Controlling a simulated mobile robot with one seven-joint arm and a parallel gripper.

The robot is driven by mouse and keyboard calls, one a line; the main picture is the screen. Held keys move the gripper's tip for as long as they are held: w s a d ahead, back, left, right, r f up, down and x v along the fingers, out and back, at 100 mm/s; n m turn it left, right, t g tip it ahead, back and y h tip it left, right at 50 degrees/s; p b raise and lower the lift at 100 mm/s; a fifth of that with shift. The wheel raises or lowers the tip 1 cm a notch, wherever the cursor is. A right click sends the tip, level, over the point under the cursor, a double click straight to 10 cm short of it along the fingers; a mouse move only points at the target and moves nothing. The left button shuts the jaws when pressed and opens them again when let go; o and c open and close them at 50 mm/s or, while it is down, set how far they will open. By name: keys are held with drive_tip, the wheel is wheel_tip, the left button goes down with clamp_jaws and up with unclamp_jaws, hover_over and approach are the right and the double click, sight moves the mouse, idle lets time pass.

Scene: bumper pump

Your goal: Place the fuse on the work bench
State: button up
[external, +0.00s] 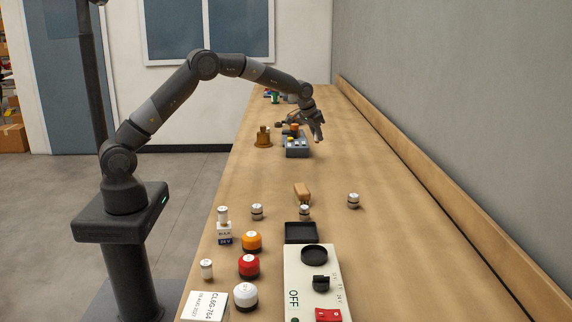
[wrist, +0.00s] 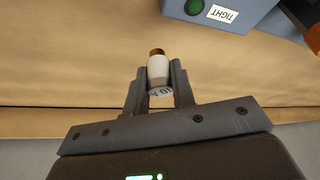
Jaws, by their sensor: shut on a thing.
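The fuse (wrist: 158,68), a small white cylinder with a copper-coloured cap and "10 A" lettering, is between the fingers of my gripper (wrist: 157,84) in the wrist view. The fingers are shut on its sides and the capped end sticks out past them. In the external view my gripper (external: 318,132) is over the far part of the work bench (external: 365,245), just right of a blue-grey box. The fuse cannot be made out there. The bench top (wrist: 60,75) fills most of the wrist view behind the fuse. I cannot tell how far the fuse is above it.
The blue-grey box (external: 297,149) with a "TIGHT" label also shows in the wrist view (wrist: 225,8). A brown pedestal (external: 263,138) stands left of it. Nearer are several small cylinders, coloured buttons, a black tray (external: 301,233) and a switch panel (external: 300,270). The bench's right side is mostly clear.

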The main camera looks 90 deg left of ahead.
drive_tip(key=a+f, duration=0.2)
drive_tip(key=a, duration=0.1)
drive_tip(key=shift+w+a+f, duration=0.15)
drive_tip(key=shift+a+f, duration=0.05)
drive_tip(key=shift+a, duration=0.1)
drive_tip(key=shift+f, duration=1.9)
drive_tip(key=shift+f, duration=0.15)
drive_tip(key=o, duration=1)
